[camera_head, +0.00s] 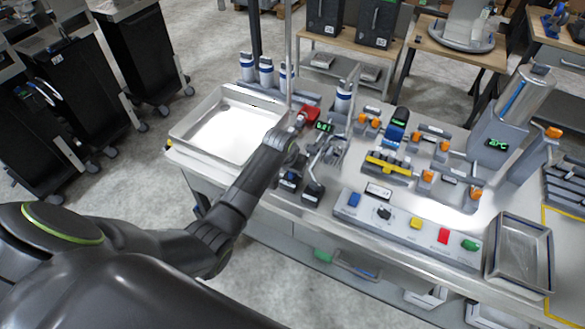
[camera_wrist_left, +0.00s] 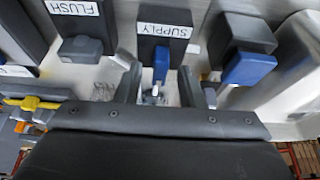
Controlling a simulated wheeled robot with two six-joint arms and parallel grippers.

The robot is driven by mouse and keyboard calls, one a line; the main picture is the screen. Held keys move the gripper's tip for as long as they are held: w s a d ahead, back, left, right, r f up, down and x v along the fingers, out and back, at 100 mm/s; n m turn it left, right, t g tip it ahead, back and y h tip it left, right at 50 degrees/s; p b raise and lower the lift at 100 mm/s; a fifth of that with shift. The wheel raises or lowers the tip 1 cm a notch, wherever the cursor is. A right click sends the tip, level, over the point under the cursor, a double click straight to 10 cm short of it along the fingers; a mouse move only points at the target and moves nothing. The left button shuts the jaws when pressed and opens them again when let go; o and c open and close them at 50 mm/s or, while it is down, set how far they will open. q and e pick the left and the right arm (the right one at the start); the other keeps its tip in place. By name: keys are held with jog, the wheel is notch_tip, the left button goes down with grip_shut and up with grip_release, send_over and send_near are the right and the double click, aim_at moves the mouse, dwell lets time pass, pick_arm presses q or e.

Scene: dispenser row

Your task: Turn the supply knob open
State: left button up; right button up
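The supply knob (camera_wrist_left: 160,62) is a blue handle on a dark block under a white SUPPLY label (camera_wrist_left: 165,30) in the left wrist view. My left gripper (camera_wrist_left: 158,78) is open, one finger on each side of the knob's lower end. I cannot tell whether either finger touches it. In the head view my left gripper (camera_head: 296,148) is at the bench beside the tray's right side, and I cannot make out the supply knob there. My right gripper is not in view.
A grey block with a FLUSH label (camera_wrist_left: 75,8) is left of the knob and another blue handle (camera_wrist_left: 248,68) is right of it. A metal tray (camera_head: 178,132) lies left of my gripper. A red part (camera_head: 309,114) and a green display (camera_head: 324,126) stand close by.

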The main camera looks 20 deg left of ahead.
pick_arm(q)
jog(key=shift+s+r, duration=0.2)
jog(key=shift+r, duration=0.3)
jog(key=b+v, duration=0.3)
jog(key=v, duration=1.3)
jog(key=shift+r, duration=0.15)
